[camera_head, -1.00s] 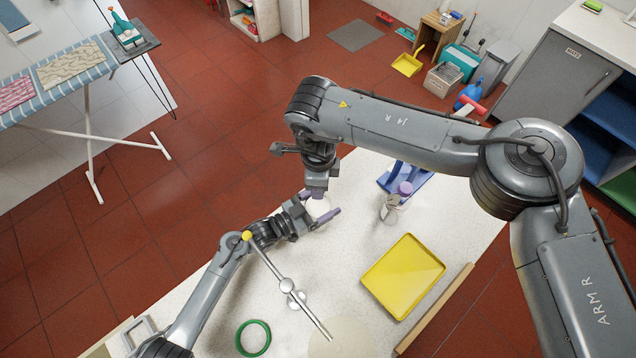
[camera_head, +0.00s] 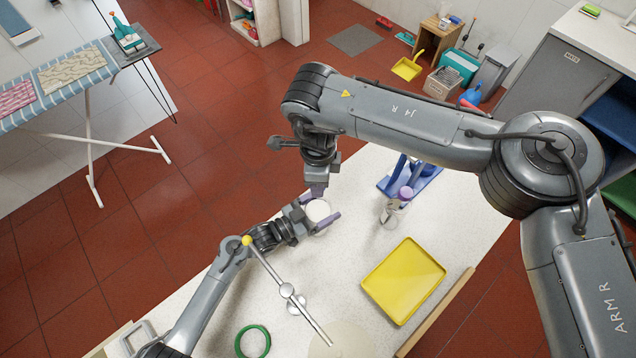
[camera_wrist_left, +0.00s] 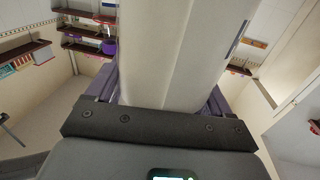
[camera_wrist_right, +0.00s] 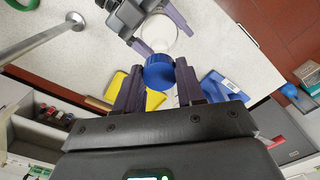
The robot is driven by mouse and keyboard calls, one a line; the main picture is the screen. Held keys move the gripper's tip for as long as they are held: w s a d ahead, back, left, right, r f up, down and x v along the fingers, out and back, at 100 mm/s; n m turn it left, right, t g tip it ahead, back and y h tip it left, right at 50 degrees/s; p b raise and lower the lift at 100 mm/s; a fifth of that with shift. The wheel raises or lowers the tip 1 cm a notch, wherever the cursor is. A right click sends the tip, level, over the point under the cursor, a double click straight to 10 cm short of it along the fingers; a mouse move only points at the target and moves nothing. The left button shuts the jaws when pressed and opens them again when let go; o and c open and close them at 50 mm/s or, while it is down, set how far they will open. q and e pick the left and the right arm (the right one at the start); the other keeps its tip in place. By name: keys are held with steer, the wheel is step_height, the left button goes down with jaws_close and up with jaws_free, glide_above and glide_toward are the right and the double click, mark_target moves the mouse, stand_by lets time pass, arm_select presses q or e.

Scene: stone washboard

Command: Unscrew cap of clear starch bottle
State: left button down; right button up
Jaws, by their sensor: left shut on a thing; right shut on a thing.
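The starch bottle (camera_head: 318,211) is pale and round, above the white counter. My left gripper (camera_head: 322,218) is shut around its body. In the left wrist view the bottle's pale wall (camera_wrist_left: 180,55) fills the space between the fingers. My right gripper (camera_head: 317,192) points down just above the bottle. In the right wrist view it (camera_wrist_right: 158,88) is shut on the blue cap (camera_wrist_right: 158,72), with the pale bottle (camera_wrist_right: 160,33) behind it. The cap is hidden in the head view. A gap between cap and bottle cannot be judged surely.
A yellow tray (camera_head: 403,280) lies on the white counter (camera_head: 345,265). A blue stand (camera_head: 418,182) and a grey-white container (camera_head: 390,214) are right of the grippers. A green ring (camera_head: 252,341) and a metal rod (camera_head: 287,290) are at the front left.

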arm_select(q)
jaws_free()
stand_by(0.3)
